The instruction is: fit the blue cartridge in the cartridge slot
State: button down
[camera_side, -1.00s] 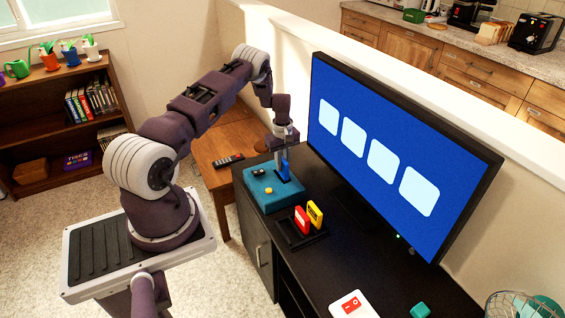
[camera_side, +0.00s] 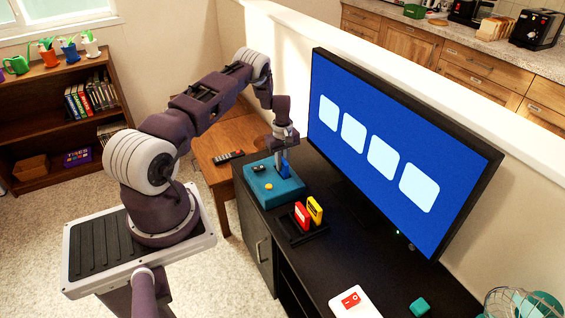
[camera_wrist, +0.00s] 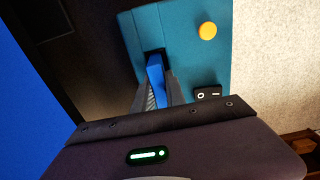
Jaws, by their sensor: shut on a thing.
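The blue cartridge (camera_side: 285,168) stands upright at the cartridge slot in the top of the teal console (camera_side: 262,190). My gripper (camera_side: 284,160) is shut on it from above. In the wrist view the blue cartridge (camera_wrist: 156,76) sits between the two fingers of my gripper (camera_wrist: 158,95), its far end at the dark slot (camera_wrist: 151,53) of the teal console (camera_wrist: 180,50). Its lower part is hidden, so I cannot tell how deep it sits.
The console carries a yellow button (camera_wrist: 207,31) and a black switch (camera_wrist: 208,93). A black rack (camera_side: 305,235) with a red cartridge (camera_side: 302,215) and a yellow cartridge (camera_side: 315,210) stands beside it. The large screen (camera_side: 390,150) rises close behind.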

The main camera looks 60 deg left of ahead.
jog(key=shift+f, duration=0.5)
jog(key=c, duration=1.3)
grip_release()
jog(key=shift+o, duration=0.2)
jog(key=o, duration=0.4)
jog(key=shift+r, duration=4)
